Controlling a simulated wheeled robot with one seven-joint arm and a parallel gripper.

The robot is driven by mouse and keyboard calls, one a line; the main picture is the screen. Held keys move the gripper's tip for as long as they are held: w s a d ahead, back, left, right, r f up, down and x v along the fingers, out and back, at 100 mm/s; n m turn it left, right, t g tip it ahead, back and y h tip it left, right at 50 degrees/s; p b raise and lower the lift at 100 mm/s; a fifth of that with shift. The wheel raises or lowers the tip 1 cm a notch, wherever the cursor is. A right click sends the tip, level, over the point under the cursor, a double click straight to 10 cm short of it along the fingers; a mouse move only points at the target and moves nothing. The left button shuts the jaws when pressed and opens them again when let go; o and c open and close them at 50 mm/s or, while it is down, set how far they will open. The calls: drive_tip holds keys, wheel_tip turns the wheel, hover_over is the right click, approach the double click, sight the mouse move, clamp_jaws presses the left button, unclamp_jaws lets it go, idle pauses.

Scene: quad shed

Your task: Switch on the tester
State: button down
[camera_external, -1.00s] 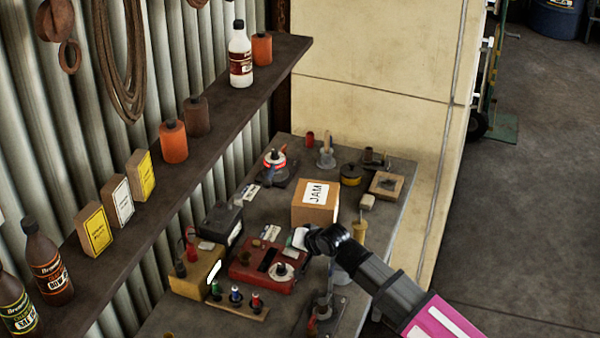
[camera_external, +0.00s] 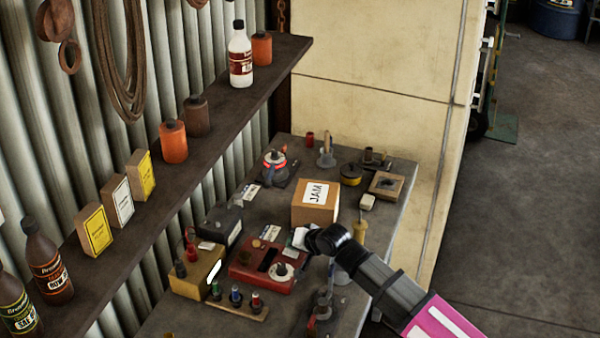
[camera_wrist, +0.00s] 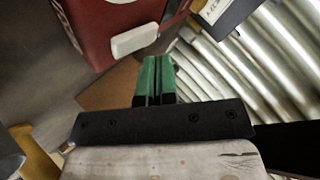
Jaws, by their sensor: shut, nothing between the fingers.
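A red box (camera_external: 243,272) with a dark slot and a pale round dial (camera_external: 281,271) sits on the bench; it looks like the tester. In the wrist view the red box (camera_wrist: 95,20) is at the upper left, with a pale raised piece (camera_wrist: 134,39) on its side. My gripper (camera_wrist: 155,78) has its green fingertips together with nothing between them. In that picture they lie just below the pale piece, and I cannot tell whether they touch it. In the external view my wrist is beyond the red box's right end, and the fingertips cannot be made out.
A cardboard JAM box (camera_external: 309,216) stands behind my wrist. A yellow box (camera_external: 190,283) and a black box (camera_external: 213,222) are left of the red box. A small board with coloured terminals (camera_external: 235,310) lies in front. A shelf (camera_external: 225,103) runs along the corrugated wall.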

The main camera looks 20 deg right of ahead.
sight(297, 253)
drive_tip(key=shift+f, duration=0.1)
drive_tip(key=shift+f, duration=0.45)
idle(0.7)
drive_tip(key=shift+r, duration=0.55)
drive_tip(key=shift+s+d+r, duration=0.15)
drive_tip(key=shift+r, duration=1.1)
drive_tip(key=shift+s+d+r, duration=0.1)
drive_tip(key=shift+r, duration=1.15)
